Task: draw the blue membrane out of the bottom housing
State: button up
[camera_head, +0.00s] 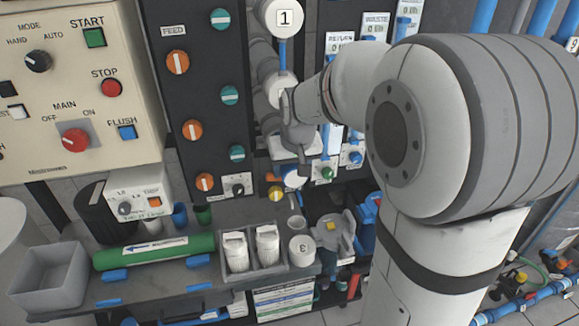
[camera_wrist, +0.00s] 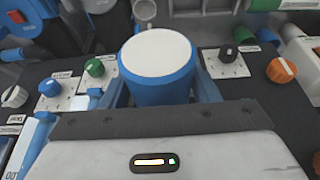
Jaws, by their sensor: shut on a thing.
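The blue membrane shows in the wrist view (camera_wrist: 157,85) as a blue cylinder with a flat white end face. My gripper's two fingers (camera_wrist: 157,95) are shut on it from both sides. In the head view my gripper (camera_head: 293,165) reaches down in front of the rack column, and a small blue and white part of the membrane (camera_head: 293,181) shows just below it. The bottom housing is hidden behind my gripper and wrist, so I cannot tell how much of the membrane is inside it. The housing marked 1 (camera_head: 284,18) is at the top of the column.
A bench below holds a green cylinder (camera_head: 155,251), a grey bin (camera_head: 50,278), a tray with two white filters (camera_head: 252,250) and a white cap marked 3 (camera_head: 302,250). A dark valve panel (camera_head: 200,100) stands close left of my gripper, with knobs sticking out.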

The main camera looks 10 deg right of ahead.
jog(key=s+b, duration=0.1)
jog(key=s, duration=1)
jog(key=shift+s+b, duration=0.25)
jog(key=shift+b, duration=0.1)
dwell(2.0)
jog(key=o, duration=1.3)
